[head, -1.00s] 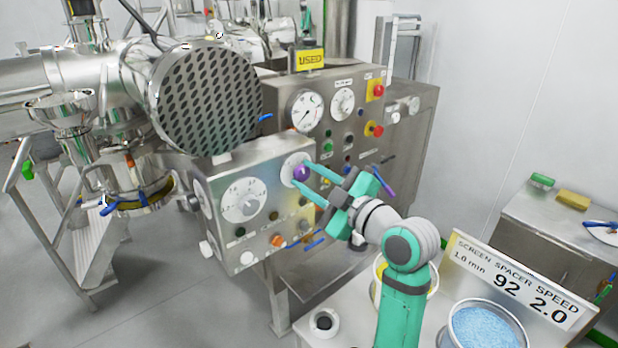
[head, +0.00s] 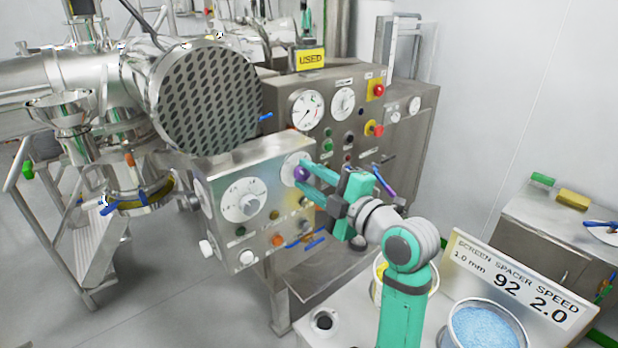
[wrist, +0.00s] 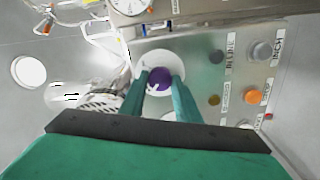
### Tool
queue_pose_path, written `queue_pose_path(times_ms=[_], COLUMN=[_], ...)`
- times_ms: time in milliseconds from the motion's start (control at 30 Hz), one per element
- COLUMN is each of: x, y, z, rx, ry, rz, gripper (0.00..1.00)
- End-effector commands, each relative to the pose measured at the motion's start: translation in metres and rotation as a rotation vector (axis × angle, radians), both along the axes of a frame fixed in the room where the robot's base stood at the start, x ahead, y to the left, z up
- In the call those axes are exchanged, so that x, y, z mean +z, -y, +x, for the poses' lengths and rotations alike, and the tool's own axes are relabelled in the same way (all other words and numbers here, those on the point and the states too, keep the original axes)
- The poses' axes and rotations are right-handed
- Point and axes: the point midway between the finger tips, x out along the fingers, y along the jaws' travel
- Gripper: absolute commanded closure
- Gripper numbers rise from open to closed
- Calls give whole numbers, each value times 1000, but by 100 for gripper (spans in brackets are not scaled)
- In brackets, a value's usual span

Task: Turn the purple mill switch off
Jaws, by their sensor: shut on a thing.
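The purple mill switch (head: 301,173) is a round knob on a white dial at the upper right of the steel control box front. In the wrist view the purple knob (wrist: 160,79) sits between the two green fingertips, with a pale mark on it. My gripper (head: 304,180) is shut on the knob, one finger to each side. The fingers hide part of the dial in both views. The dial's lettering is too small to read.
On the same box (head: 258,205) are a large white dial (head: 243,200), an orange button (head: 278,241) and several others. A taller panel with gauges (head: 305,109) stands behind. A bowl of blue granules (head: 484,328) and a sign (head: 522,283) stand near my arm.

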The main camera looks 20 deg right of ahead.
Motion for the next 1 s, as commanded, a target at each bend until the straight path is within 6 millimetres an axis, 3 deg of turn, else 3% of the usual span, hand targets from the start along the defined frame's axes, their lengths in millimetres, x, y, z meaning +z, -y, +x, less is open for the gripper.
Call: queue_pose_path(times_ms=[267, 300, 367, 733, 1000], x=[0, 0, 0, 0, 0], y=[0, 0, 0, 2, 17], z=[0, 0, 0, -5, -45], rx=[1, 1, 1, -1, -2], ry=[0, 0, -1, -1, 0], rz=[-1, -1, 0, 1, 1], gripper=[93, 61, 52, 52, 52])
